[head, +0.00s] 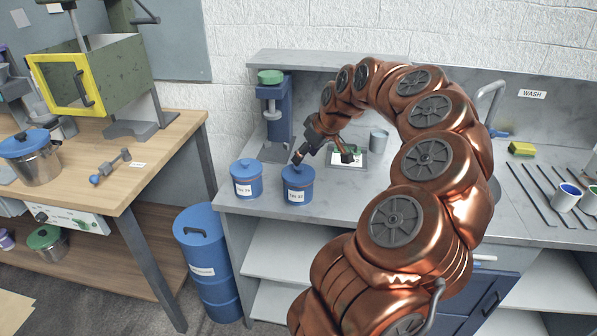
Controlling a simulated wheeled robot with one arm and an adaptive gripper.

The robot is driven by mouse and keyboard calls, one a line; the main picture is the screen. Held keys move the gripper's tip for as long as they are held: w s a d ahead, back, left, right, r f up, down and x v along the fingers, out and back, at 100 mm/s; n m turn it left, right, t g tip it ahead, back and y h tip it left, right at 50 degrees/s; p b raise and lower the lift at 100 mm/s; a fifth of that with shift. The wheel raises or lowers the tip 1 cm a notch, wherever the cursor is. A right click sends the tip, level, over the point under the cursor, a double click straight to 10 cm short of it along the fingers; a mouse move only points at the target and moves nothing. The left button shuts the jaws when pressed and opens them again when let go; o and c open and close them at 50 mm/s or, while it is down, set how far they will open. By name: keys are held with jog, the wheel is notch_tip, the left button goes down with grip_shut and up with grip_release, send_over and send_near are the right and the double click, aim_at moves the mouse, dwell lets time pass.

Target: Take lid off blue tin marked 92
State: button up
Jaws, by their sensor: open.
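Two blue lidded tins stand side by side near the front left edge of the grey counter. The right tin (298,191) has a white label that seems to read 92, though the print is small. Its blue lid (294,175) is on. The left tin (246,187) also has its lid on; its label number is hard to read. My gripper (322,158) is open and empty, with its fingers spread wide. It is above and to the right of the right tin, and its left finger overlaps the back of that lid in the view. I cannot tell whether they touch.
A blue press-like stand (274,125) with a green top is behind the tins. A grey cup (379,140) and a small tray (346,161) are behind and right of my gripper. A blue drum (208,262) stands on the floor left of the counter.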

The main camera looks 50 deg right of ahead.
aim_at(298, 167)
jog(key=shift+s+p+x, duration=0.2)
jog(key=shift+p+x, duration=1.05)
jog(key=shift+x, duration=1.55)
jog(key=shift+f, duration=0.15)
jog(key=c, duration=0.9)
jog(key=shift+c, duration=0.2)
